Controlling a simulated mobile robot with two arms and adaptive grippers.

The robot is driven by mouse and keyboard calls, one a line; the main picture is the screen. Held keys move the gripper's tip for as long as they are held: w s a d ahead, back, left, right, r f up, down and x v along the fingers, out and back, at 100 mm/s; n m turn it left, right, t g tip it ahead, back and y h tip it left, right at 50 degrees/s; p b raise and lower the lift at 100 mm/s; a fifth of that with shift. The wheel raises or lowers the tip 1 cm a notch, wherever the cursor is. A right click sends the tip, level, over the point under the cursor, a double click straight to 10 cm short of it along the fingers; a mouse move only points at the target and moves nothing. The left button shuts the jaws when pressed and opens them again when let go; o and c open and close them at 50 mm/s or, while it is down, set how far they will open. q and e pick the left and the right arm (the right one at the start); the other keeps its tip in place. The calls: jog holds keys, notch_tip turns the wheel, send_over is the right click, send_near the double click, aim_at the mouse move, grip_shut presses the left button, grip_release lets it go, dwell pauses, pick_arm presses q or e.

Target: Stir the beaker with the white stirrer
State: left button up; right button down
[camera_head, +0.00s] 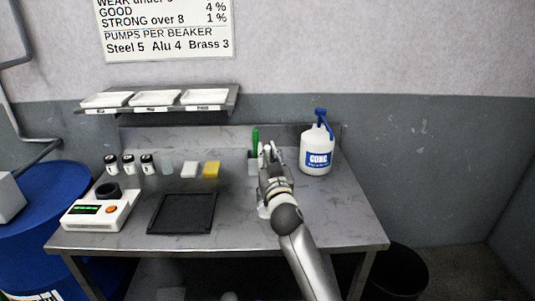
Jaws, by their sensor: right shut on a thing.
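My right gripper (271,158) reaches over the back of the steel table, beside a small holder. It is shut on a thin white thing that looks like the white stirrer (267,150); the arm hides most of it. A green-handled tool (255,140) stands upright in the holder (252,167), just left of the gripper. A clear, pale vessel (263,211) shows partly from behind my right forearm and may be the beaker; its contents are hidden. Another translucent container (165,168) stands at the back of the table. My left gripper is not in view.
A white jug with a blue pump (317,157) stands right of the gripper. The table's front right is clear.

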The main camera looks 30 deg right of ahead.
jog(key=shift+w+d+f+b, duration=0.1)
jog(key=shift+w+f+b, duration=0.1)
jog(key=shift+f+b, duration=0.65)
jog(key=shift+w+d+f+b, duration=0.15)
jog(key=shift+f+b, duration=0.5)
jog(key=shift+f, duration=0.4)
jog(key=f+b, duration=0.2)
jog(key=f, duration=0.1)
jog(key=f+b, duration=0.1)
jog(key=b, duration=0.1)
jog(key=shift+w+d+f, duration=0.15)
jog(key=shift+w+d, duration=0.05)
jog(key=shift+w, duration=0.2)
jog(key=shift+f, duration=0.2)
jog(key=shift+w, duration=0.1)
